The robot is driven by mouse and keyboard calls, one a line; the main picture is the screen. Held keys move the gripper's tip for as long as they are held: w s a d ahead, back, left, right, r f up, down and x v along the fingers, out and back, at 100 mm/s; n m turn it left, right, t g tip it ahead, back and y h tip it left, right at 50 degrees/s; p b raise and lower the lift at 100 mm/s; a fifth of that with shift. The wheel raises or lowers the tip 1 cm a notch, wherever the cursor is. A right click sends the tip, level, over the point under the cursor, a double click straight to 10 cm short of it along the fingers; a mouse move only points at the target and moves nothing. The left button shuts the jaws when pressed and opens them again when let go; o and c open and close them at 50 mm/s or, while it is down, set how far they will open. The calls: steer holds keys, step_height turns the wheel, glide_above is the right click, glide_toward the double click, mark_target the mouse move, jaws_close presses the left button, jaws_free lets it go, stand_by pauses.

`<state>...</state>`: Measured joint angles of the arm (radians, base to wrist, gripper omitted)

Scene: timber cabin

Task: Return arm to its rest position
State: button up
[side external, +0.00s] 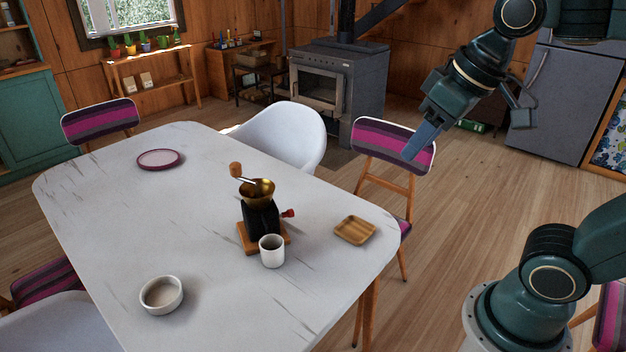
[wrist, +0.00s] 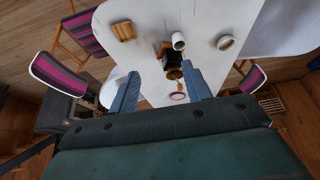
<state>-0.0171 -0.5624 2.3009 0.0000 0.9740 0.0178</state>
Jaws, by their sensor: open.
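My gripper (side external: 420,142) is raised high in the air at the upper right, off the table's right end, with its blue fingers pointing down and left. In the wrist view my gripper (wrist: 162,88) shows two blue fingers spread apart with nothing between them. The coffee grinder (side external: 262,215), with a brass bowl and wooden crank, stands upright on the white table (side external: 110,215), well away from the fingers. A white cup (side external: 272,251) stands close in front of it. The grinder also shows in the wrist view (wrist: 172,60).
On the table are a wooden square dish (side external: 355,230), a white bowl (side external: 161,295) and a plum-rimmed plate (side external: 160,159). A striped chair (side external: 393,145) stands behind my gripper in the side view. A stove (side external: 338,85) and a grey fridge (side external: 558,100) stand farther back. The air around my gripper looks clear.

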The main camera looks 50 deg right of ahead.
steer(key=s+f, duration=0.3)
steer(key=s, duration=0.1)
steer(key=shift+s+d+f+t, duration=0.2)
steer(key=shift+s+f+t, duration=0.1)
steer(key=shift+s, duration=0.1)
